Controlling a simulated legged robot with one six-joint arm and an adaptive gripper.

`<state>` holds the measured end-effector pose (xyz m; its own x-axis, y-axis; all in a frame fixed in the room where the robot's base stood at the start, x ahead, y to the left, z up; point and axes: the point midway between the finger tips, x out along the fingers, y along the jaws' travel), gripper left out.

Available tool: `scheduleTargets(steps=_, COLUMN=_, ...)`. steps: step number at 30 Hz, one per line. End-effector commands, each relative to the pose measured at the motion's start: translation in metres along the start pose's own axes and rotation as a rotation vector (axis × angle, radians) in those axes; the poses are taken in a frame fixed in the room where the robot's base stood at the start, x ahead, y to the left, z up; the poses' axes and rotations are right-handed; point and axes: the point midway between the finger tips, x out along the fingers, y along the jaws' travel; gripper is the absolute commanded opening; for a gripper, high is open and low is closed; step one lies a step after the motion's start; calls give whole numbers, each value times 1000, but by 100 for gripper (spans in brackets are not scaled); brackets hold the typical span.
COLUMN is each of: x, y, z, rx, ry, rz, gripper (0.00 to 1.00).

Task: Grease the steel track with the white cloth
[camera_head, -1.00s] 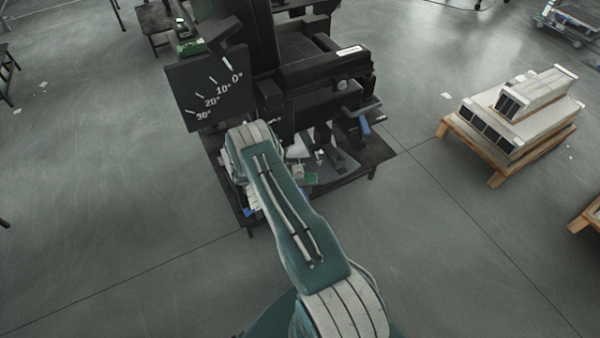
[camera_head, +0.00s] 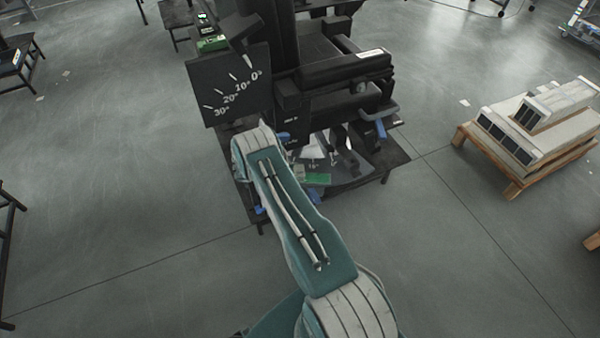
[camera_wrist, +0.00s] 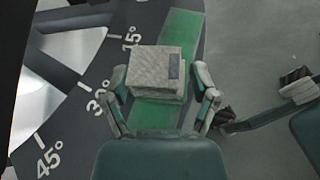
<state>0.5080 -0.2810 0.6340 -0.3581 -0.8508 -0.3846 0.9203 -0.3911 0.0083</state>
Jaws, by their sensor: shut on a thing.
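In the wrist view, my gripper (camera_wrist: 162,98) is shut on the white cloth (camera_wrist: 158,68), a folded grey-white block with a small dark patch. The cloth lies over a green strip (camera_wrist: 183,32), which runs on above and below it. I cannot tell whether it presses on the strip. A dark curved plate (camera_wrist: 75,115) marked 15°, 30° and 45° lies left of the cloth. I cannot pick out the steel track for sure. In the head view, my own arm hides the gripper and cloth.
A black machine (camera_head: 335,75) stands on a dark low table (camera_head: 385,160), with an angle board (camera_head: 230,85) at its left. A green piece (camera_head: 317,179) lies near the table's front. A wooden pallet (camera_head: 510,175) with white units stands right. Open floor lies between.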

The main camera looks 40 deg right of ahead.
Motion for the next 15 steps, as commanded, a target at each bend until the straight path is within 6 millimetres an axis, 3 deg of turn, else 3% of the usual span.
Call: scheduleTargets(steps=15, x=-25, y=9, z=-10, rx=0, ry=-1, rz=0, gripper=32)
